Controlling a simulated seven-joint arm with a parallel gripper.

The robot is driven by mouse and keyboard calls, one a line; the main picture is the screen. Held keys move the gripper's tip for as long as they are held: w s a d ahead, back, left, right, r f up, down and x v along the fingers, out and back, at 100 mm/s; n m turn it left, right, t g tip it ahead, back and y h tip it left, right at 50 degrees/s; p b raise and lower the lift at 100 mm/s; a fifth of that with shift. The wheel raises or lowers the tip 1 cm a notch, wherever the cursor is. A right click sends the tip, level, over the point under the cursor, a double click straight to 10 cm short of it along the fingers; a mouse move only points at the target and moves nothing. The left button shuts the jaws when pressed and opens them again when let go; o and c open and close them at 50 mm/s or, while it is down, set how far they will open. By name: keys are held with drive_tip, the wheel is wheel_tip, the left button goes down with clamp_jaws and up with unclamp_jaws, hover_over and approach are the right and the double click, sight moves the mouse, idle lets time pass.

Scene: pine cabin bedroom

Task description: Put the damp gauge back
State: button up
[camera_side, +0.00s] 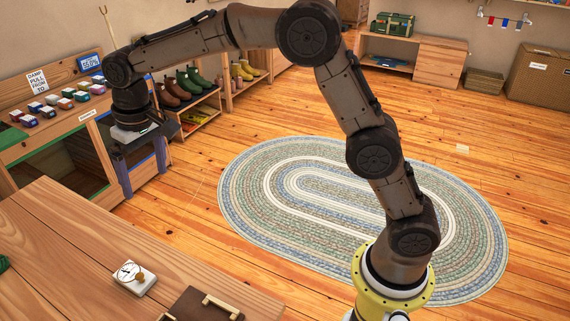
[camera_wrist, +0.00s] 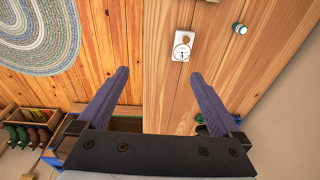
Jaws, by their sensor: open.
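The damp gauge is most likely the small white block with a round dial and a brass-coloured knob (camera_side: 133,277). It lies on the wooden table at the lower left of the side view, and also shows near the top middle of the wrist view (camera_wrist: 182,46). My gripper (camera_side: 142,176) is open and empty, fingers pointing down, beyond the table and in front of the cabinet. In the wrist view my gripper (camera_wrist: 158,74) has its two fingers well apart, with the gauge beyond the tips. A sign reading "DAMP" (camera_side: 37,80) stands on the cabinet at left.
The cabinet has green-edged and blue-edged openings (camera_side: 57,170); small coloured blocks (camera_side: 66,103) sit on top. A dark board with a pale handle (camera_side: 207,306) lies beside the gauge on the table (camera_side: 60,245). Boot shelves (camera_side: 195,100) stand behind. An oval rug (camera_side: 240,190) covers open floor.

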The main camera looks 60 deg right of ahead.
drive_tip(key=s+d+r+t, duration=0.1)
drive_tip(key=s+d+r, duration=0.35)
drive_tip(key=s, duration=0.35)
drive_tip(key=s+d+r+t, duration=0.1)
drive_tip(key=s+d+r, duration=0.35)
drive_tip(key=s, duration=0.25)
drive_tip(key=s+d+f+t, duration=0.1)
drive_tip(key=s+d+f, duration=0.1)
drive_tip(key=s, duration=0.7)
drive_tip(key=s+d+f+t, duration=0.1)
drive_tip(key=s+d+f, duration=0.2)
drive_tip(key=s, duration=0.6)
drive_tip(key=shift+f, duration=0.3)
